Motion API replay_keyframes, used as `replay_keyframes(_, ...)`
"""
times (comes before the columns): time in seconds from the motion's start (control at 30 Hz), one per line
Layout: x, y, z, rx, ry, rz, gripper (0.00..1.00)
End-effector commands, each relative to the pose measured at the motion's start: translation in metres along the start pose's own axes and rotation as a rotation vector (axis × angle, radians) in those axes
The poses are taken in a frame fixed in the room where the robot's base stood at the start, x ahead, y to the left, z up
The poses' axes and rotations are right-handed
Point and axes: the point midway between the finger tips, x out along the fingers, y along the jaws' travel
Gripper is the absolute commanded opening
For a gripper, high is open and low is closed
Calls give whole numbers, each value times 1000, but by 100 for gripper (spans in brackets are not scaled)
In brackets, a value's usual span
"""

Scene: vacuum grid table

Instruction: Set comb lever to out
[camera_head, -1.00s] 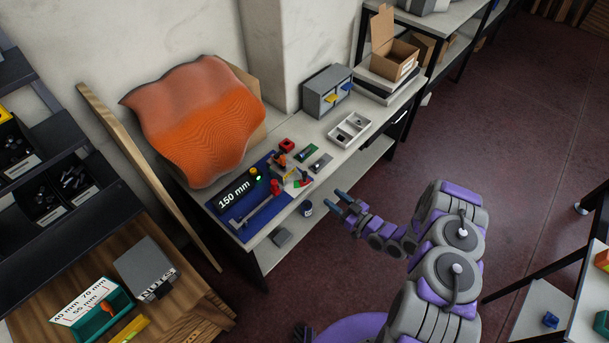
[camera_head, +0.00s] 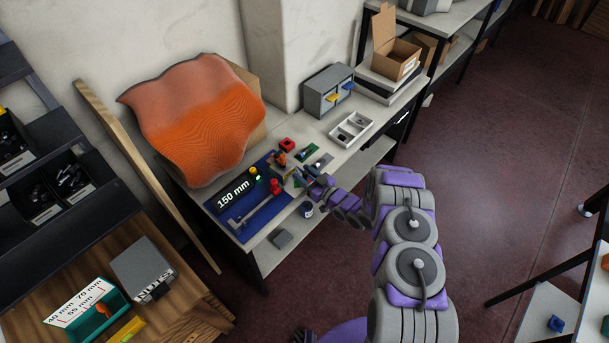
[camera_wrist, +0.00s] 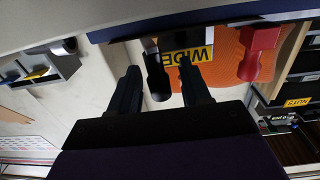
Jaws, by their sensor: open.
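My gripper (camera_head: 308,178) is over the front edge of the bench, beside the small fixtures at the right end of the blue mat (camera_head: 262,217). In the wrist view my gripper (camera_wrist: 160,68) is open, with its two dark fingers apart. A dark rounded handle (camera_wrist: 157,82) shows between the fingers, next to a yellow label (camera_wrist: 188,55) reading "WIDE". I cannot tell whether a finger touches it, nor for sure that it is the comb lever. A red handle (camera_wrist: 260,52) stands to the right; a red-topped part (camera_head: 274,187) stands on the mat in the head view.
A black "150 mm" sign (camera_head: 234,192) lies at the mat's left. A red block (camera_head: 287,144), a white divided tray (camera_head: 351,129) and a grey drawer box (camera_head: 327,90) are farther back. A dark cup (camera_head: 307,209) sits below the bench top. An orange wavy panel (camera_head: 195,120) leans behind.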

Motion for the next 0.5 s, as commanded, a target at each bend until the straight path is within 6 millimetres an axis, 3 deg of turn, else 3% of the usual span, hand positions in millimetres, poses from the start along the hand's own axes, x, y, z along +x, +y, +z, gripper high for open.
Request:
replay_keyframes(0.27,2,0,0,0,0,1,47)
replay_keyframes(0.5,2,0,0,-1,0,1,26)
